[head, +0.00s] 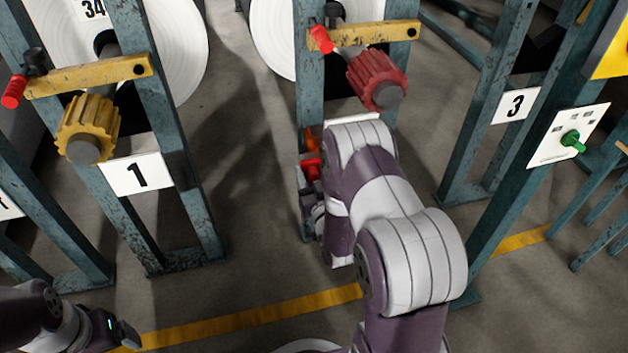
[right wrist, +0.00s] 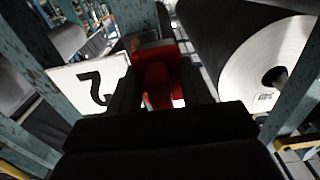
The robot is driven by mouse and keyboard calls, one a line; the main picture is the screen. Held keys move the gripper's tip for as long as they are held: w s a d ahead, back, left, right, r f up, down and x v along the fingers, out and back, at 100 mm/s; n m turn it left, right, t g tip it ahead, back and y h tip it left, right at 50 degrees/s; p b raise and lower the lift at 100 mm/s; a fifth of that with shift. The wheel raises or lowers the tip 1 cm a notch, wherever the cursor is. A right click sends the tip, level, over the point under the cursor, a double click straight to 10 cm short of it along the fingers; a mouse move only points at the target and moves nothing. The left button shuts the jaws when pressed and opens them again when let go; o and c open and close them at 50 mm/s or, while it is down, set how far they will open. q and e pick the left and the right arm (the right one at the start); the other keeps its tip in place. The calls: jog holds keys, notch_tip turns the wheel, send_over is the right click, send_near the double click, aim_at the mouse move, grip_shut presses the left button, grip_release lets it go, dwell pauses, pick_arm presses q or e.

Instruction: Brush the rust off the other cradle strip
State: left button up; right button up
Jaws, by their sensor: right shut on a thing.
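My right arm reaches forward to the middle stand. Its gripper (head: 311,190) is mostly hidden behind the forearm in the head view. A red tool (head: 311,168) shows just beyond it. In the right wrist view the red tool (right wrist: 158,82) stands between the dark fingers of the right gripper (right wrist: 160,95), which are shut on it. A brownish part shows at its far end; its bristles, if any, cannot be made out. My left gripper (head: 125,335) is low at the left, away from the stands; its jaws cannot be judged. I cannot pick out a cradle strip or rust on one.
Teal stands hold large white rolls (head: 180,50). A yellow bar with a yellow knob (head: 88,125) is on the left stand, above plate 1 (head: 136,175). A red knob (head: 375,80) overhangs my right arm. Plate 2 (right wrist: 90,85) and a roll (right wrist: 262,65) flank the right gripper.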

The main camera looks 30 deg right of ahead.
jog(key=shift+x, duration=0.95)
dwell(0.6)
